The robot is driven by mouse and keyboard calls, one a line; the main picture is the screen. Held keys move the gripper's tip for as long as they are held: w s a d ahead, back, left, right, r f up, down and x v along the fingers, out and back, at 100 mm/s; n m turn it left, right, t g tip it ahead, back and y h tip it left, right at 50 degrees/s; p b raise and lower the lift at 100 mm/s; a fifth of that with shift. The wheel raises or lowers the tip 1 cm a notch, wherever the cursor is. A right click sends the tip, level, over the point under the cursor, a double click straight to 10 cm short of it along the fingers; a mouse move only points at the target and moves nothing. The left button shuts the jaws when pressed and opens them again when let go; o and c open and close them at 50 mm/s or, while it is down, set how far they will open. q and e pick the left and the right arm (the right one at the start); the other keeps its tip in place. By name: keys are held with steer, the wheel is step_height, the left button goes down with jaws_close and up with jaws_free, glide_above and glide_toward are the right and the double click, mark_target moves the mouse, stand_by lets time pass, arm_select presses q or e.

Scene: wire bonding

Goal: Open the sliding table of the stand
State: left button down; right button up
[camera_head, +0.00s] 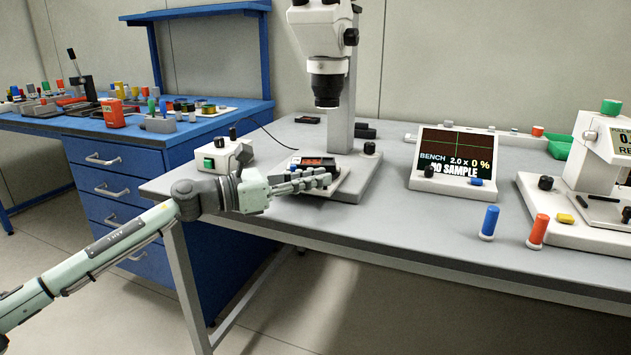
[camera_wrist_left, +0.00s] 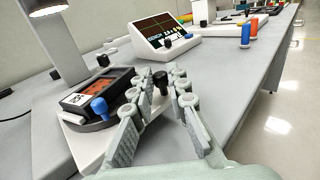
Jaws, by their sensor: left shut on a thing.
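My left gripper (camera_head: 322,178) reaches in from the left over the front of the stand. In the left wrist view its fingers are closed around a black knob (camera_wrist_left: 160,83) beside the fixture. The fingers partly hide the plate in both views. My right gripper is out of view.
A white box with a green button (camera_head: 222,154) stands left of the stand. A display reading NO SAMPLE (camera_head: 453,158) stands to the right. Blue (camera_head: 489,222) and orange (camera_head: 538,230) cylinders stand near the grey bench's (camera_head: 400,224) front edge. The bench between stand and display is clear.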

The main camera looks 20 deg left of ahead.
arm_select(q)
steer(key=shift+s, duration=0.95)
steer(key=shift+w, duration=0.1)
steer(key=c, duration=1.5)
jaws_free()
steer(key=shift+o, duration=0.2)
steer(key=v, duration=1.2)
